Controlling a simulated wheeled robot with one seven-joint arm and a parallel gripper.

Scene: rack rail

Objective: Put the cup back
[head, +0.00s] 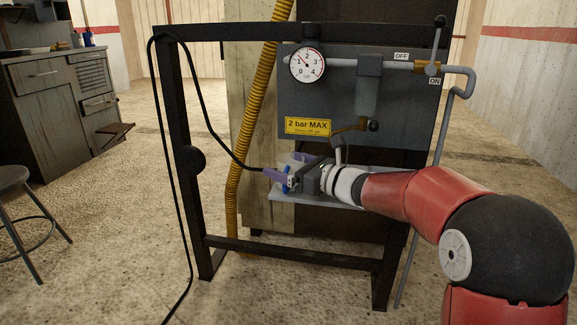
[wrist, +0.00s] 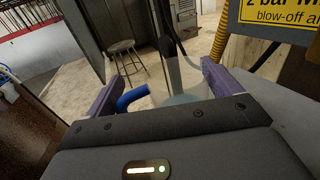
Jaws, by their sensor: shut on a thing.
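My gripper (head: 284,176) is at the grey shelf (head: 345,203) under the yellow sign, its purple fingers pointing left. In the wrist view the two purple fingers (wrist: 160,88) stand either side of a pale, see-through cup (wrist: 182,88) with a blue curved handle (wrist: 132,97) on its left. The gripper is shut on this cup. In the head view the fingers and wrist hide most of the cup; a bit of blue shows beside them.
A black frame (head: 180,130) surrounds the shelf, with a black hose (head: 207,115) running down toward my gripper. Above are a pressure gauge (head: 307,65), a yellow sign (head: 308,127) and a valve lever (head: 436,50). A stool (head: 22,205) and cabinet (head: 70,95) stand left.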

